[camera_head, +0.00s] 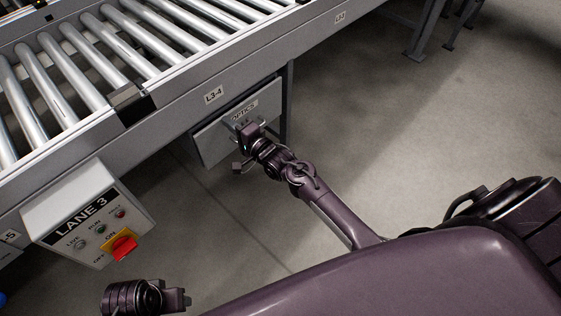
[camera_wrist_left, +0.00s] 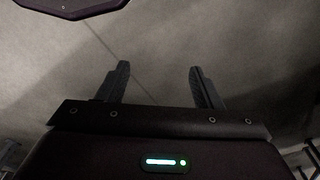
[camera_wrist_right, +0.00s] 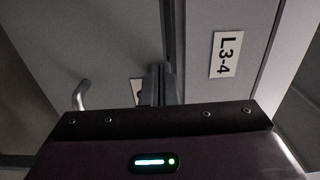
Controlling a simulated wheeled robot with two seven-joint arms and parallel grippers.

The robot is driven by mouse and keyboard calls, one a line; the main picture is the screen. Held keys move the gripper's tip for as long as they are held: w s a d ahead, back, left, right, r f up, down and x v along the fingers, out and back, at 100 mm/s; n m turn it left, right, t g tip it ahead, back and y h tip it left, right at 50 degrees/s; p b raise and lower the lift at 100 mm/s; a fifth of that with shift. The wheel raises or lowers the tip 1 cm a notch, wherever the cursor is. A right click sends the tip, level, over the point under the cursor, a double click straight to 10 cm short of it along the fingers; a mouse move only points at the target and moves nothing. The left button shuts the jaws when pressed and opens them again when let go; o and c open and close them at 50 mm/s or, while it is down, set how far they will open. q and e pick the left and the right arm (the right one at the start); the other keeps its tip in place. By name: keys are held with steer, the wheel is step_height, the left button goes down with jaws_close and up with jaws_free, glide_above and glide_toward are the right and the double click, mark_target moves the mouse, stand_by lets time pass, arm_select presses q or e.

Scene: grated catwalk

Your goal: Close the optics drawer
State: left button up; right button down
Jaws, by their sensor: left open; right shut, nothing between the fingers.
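The optics drawer (camera_head: 211,144) is a grey box front labelled OPTICS, hung under the conveyor. My right gripper (camera_head: 243,128) is shut and empty at the drawer front and hides part of it. In the right wrist view, the closed fingers (camera_wrist_right: 160,85) are at or very near the drawer front (camera_wrist_right: 100,40), partly covering its label. A bent metal handle (camera_wrist_right: 80,95) shows left of them. I cannot tell contact or how far the drawer stands out. My left gripper (camera_head: 182,299) is low at the left, away from the drawer; its fingers (camera_wrist_left: 158,85) are open and empty.
The roller conveyor's side rail (camera_head: 180,108) with an L3-4 tag (camera_head: 214,95) runs above the drawer. A LANE 3 control box (camera_head: 90,215) with a red switch juts out at the left. A conveyor leg (camera_head: 287,105) stands right of the drawer. The floor in front is clear.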

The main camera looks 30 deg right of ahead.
arm_select(q)
steer(key=shift+w+a+r, duration=0.1)
steer(key=shift+w+r, duration=0.2)
steer(key=shift+w, duration=0.05)
arm_select(e)
steer(key=shift+w+a+r, duration=0.2)
steer(key=shift+w+r, duration=0.1)
steer(key=shift+w, duration=0.4)
arm_select(q)
steer(key=shift+r, duration=0.1)
arm_select(e)
steer(key=shift+r, duration=0.15)
